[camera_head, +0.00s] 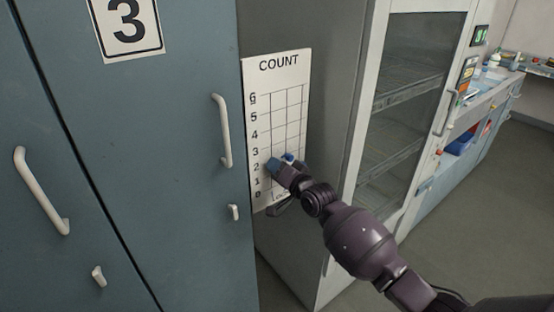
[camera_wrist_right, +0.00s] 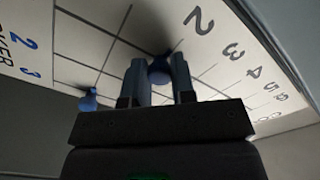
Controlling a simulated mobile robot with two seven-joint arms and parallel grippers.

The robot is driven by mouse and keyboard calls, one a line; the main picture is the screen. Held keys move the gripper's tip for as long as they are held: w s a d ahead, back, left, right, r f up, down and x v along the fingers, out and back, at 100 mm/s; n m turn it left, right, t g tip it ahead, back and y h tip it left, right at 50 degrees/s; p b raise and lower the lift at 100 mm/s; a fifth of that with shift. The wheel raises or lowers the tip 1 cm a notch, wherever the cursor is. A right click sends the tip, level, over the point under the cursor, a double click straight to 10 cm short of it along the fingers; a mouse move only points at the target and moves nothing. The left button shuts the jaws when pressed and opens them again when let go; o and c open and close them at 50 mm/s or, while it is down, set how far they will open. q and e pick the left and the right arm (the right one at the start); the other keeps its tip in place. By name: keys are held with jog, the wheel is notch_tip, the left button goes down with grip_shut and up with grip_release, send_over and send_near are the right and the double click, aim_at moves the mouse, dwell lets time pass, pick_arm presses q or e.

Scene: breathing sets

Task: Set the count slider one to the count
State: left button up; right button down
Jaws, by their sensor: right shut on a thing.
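The white COUNT board (camera_head: 277,65) is on the grey cabinet side, with a grid and a number scale from 0 to 6 along its left edge. My right gripper (camera_head: 271,166) is at the board, close to the 2 mark. In the wrist view its fingers are shut on a blue slider knob (camera_wrist_right: 160,72), in the column nearest the number scale. The fingers hide part of this knob, so its exact level is unclear. Another blue knob (camera_wrist_right: 88,100) sits apart on the grid to the left. My left gripper is out of view.
A blue locker (camera_head: 190,230) marked 3, with a protruding handle (camera_head: 223,130), stands left of the board. A glass-doored cabinet (camera_head: 400,100) stands to the right. A counter (camera_head: 490,110) with small items is farther back. Open floor (camera_head: 480,230) lies at the right.

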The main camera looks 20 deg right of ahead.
pick_arm(q)
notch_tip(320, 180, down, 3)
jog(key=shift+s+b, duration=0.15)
jog(key=shift+b, duration=0.75)
pick_arm(e)
notch_tip(320, 180, down, 5)
jog(key=shift+r, duration=0.15)
jog(key=c, duration=1)
grip_release()
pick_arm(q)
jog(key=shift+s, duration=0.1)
pick_arm(e)
jog(key=shift+o, duration=0.3)
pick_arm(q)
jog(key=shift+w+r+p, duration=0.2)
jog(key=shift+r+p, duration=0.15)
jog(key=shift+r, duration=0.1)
pick_arm(e)
jog(key=v, duration=1)
jog(key=shift+s+d, duration=0.2)
jog(key=shift+s, duration=0.15)
